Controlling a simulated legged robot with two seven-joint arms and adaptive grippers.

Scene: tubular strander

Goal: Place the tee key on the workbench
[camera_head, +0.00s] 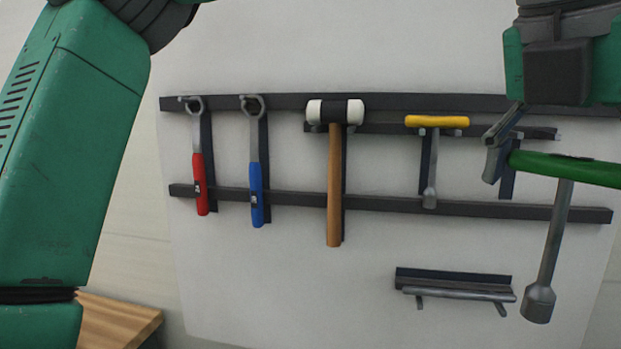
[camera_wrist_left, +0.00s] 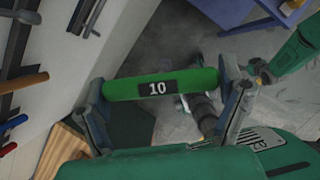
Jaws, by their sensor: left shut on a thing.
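The tee key (camera_head: 555,235) has a green bar handle and a grey shaft ending in a socket, which hangs downward at the right of the head view. My left gripper (camera_head: 507,150) is shut on its green handle, in front of the tool board. In the left wrist view, the handle, marked 10 (camera_wrist_left: 160,85), lies across between the two fingers; its shaft is not clearly visible there. The wooden workbench (camera_head: 118,318) shows only a corner at the lower left of the head view, and a wooden edge (camera_wrist_left: 62,152) shows in the wrist view. My right gripper is not in view.
The wall board holds a red-handled wrench (camera_head: 201,182), a blue-handled wrench (camera_head: 256,190), a mallet (camera_head: 334,180) and a yellow-handled tee key (camera_head: 436,121). A small rack (camera_head: 455,280) sits below. A blue frame (camera_wrist_left: 265,15) stands at the wrist view's upper right.

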